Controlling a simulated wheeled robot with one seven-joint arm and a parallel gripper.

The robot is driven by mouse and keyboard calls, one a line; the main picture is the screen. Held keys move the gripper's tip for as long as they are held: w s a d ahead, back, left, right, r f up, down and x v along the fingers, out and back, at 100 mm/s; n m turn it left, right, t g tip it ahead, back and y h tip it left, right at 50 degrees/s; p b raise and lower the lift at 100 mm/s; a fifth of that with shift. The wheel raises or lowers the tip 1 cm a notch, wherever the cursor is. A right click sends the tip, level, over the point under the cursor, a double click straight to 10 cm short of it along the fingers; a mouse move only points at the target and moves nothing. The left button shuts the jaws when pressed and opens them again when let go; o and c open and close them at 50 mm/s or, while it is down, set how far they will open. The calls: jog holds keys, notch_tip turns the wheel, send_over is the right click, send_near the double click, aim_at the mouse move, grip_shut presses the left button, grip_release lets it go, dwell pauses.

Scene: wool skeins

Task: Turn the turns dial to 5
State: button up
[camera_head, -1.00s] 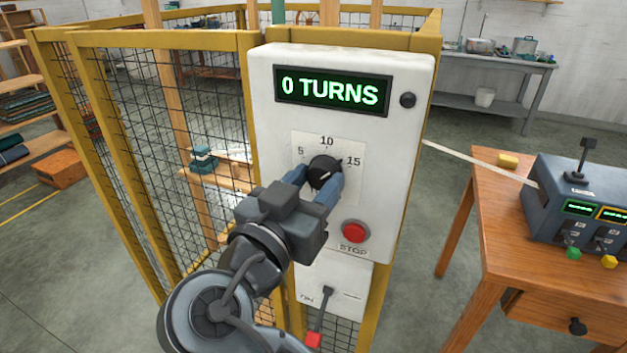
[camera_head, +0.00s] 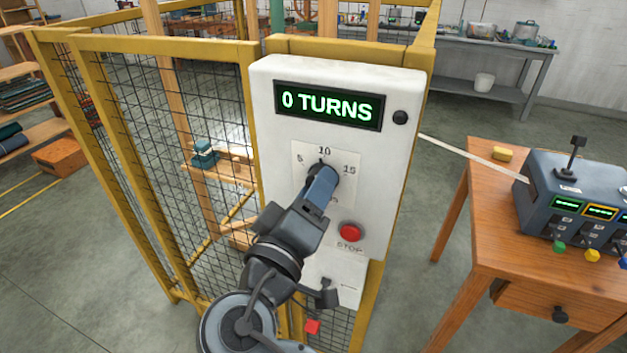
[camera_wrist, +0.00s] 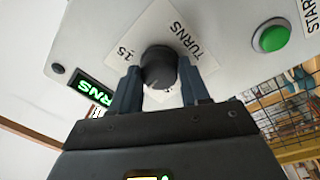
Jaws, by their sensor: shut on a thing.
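The turns dial is a black round knob (camera_wrist: 158,68) on a white square scale plate (camera_head: 304,158) marked 5, 10 and 15. My gripper (camera_head: 322,172) is shut on the dial, with a blue finger on each side of it in the wrist view. In the head view the fingers hide most of the knob, and its tip shows near the 10. The exact pointer position is hard to tell. The green display (camera_head: 328,106) above reads 0 TURNS. The white panel (camera_head: 395,160) carries them all.
A red STOP button (camera_head: 350,232) sits below right of the dial. A green start button (camera_wrist: 271,38) shows in the wrist view. A yellow mesh cage (camera_head: 150,44) stands left, a wooden table (camera_head: 500,235) right.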

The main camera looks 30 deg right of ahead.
jog(key=n, duration=0.6)
jog(key=n+t+y+p, duration=0.1)
jog(key=n, duration=0.6)
jog(key=shift+d, duration=0.1)
jog(key=shift+n+y, duration=0.3)
jog(key=o, duration=1.1)
jog(key=shift+c, duration=0.2)
jog(key=shift+s, duration=0.1)
